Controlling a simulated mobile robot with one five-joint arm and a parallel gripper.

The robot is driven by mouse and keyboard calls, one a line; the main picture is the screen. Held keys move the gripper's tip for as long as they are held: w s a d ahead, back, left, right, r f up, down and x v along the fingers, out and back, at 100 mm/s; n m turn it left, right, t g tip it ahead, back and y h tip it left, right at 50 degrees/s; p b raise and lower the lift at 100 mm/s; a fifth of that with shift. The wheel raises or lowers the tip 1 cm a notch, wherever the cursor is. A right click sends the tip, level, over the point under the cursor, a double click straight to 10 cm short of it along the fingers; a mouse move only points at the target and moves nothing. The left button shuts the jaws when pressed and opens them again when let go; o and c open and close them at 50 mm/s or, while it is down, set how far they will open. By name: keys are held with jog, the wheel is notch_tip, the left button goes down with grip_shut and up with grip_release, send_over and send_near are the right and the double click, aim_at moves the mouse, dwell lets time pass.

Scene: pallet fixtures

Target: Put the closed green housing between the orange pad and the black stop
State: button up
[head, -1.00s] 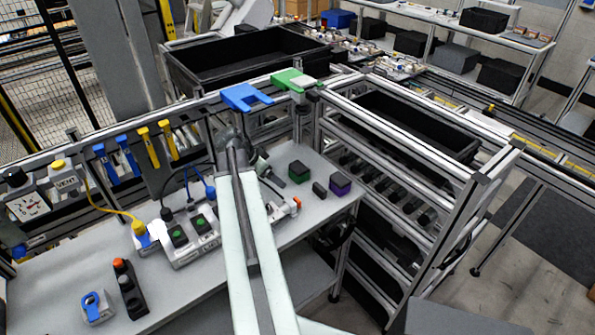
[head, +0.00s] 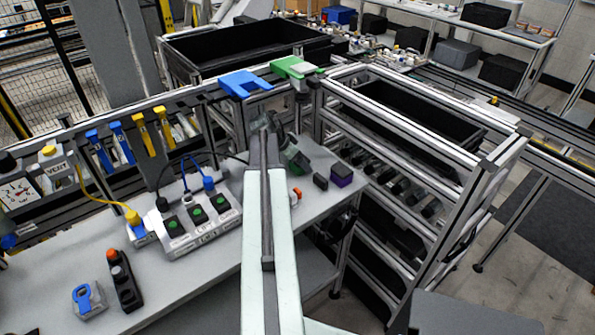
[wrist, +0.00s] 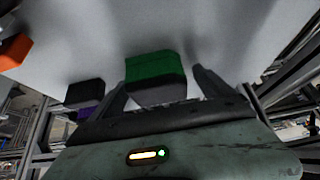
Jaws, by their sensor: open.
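The closed green housing (wrist: 153,68) has a green part and a dark grey part. In the wrist view it lies between the two fingers of my gripper (wrist: 160,80). My gripper is open, with one finger on each side; firm contact does not show. In the head view my gripper (head: 290,152) is over the far end of the bench and mostly hides the housing. A small black block (head: 320,182) stands to the right; I cannot tell whether it is the black stop.
A purple block with a black top (head: 341,176) stands beside the black block. A grey switch box (head: 197,222) and a black button stand (head: 123,282) are on the left.

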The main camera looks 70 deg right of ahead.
jog(key=shift+r, duration=0.1)
jog(key=c, duration=1.7)
